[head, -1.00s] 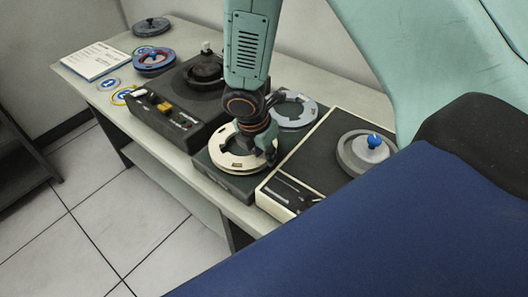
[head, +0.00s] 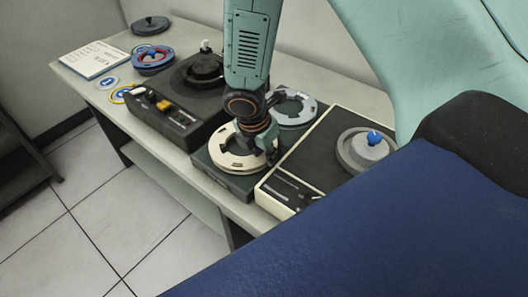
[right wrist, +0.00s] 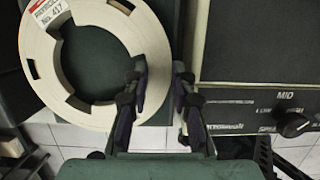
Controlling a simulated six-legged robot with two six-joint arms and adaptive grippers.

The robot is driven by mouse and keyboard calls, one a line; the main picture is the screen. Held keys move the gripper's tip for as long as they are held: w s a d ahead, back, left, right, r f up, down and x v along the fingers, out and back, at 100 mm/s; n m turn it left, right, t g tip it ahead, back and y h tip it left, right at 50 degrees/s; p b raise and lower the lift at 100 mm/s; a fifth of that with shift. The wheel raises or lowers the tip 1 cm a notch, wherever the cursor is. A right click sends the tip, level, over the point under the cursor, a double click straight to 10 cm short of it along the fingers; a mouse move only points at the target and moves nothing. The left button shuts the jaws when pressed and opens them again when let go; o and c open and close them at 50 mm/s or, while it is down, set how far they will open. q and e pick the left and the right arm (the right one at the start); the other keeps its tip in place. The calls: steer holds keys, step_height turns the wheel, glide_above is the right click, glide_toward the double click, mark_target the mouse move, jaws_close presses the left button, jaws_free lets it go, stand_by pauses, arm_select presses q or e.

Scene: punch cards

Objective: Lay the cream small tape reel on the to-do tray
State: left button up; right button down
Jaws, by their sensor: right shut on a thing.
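The cream small tape reel (head: 232,162) lies flat over the dark green to-do tray (head: 232,184), between two machines. I cannot tell whether it rests fully on the tray or sits just above it. My right gripper (head: 262,146) points down at the reel's right side. In the right wrist view, the reel (right wrist: 85,110) shows a red and white label, and my right gripper (right wrist: 162,85) has one finger inside its ring and one outside, shut on the rim. My left gripper is not in view.
A grey reel (head: 306,110) lies behind the cream one. A cream-edged machine (head: 290,180) with a blue-knobbed grey reel stands close on the right. A black tape machine (head: 165,118) stands on the left. Farther left are a blue and red reel (head: 153,66) and a printed sheet (head: 92,60).

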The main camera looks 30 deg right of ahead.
steer(key=shift+f+b, duration=0.5)
steer(key=shift+f, duration=0.15)
stand_by(0.3)
steer(key=c, duration=1)
jaws_free()
steer(key=shift+c, duration=0.2)
steer(key=shift+s, duration=0.1)
steer(key=shift+c, duration=0.3)
steer(key=c, duration=0.3)
